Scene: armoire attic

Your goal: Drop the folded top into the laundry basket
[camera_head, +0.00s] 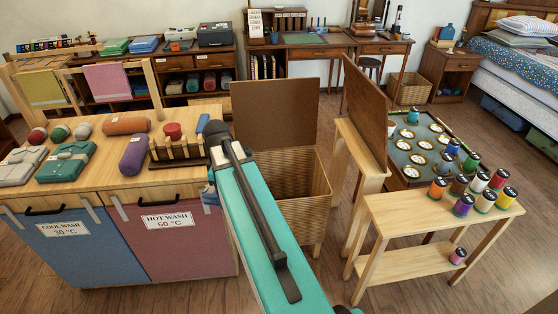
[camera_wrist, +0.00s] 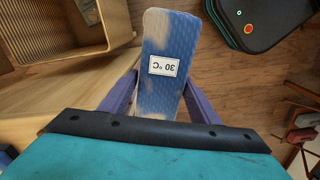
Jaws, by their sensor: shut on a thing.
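In the wrist view, my gripper (camera_wrist: 160,92) is shut on the folded top (camera_wrist: 172,35), a blue and pale mottled cloth with a white 30 °C tag. The purple fingers are on either side of it, and its lower end is hidden behind my wrist. In the head view my teal arm reaches over the counter edge and hides most of the gripper. The laundry basket (camera_head: 318,185) is wicker, with its brown lid raised, and stands right of my arm. Its inside is partly hidden. A slatted wicker-like container shows at the upper left of the wrist view.
A wooden counter (camera_head: 95,190) on the left holds several folded and rolled cloths. Below are the cool wash (camera_head: 62,232) and hot wash (camera_head: 165,222) fronts.

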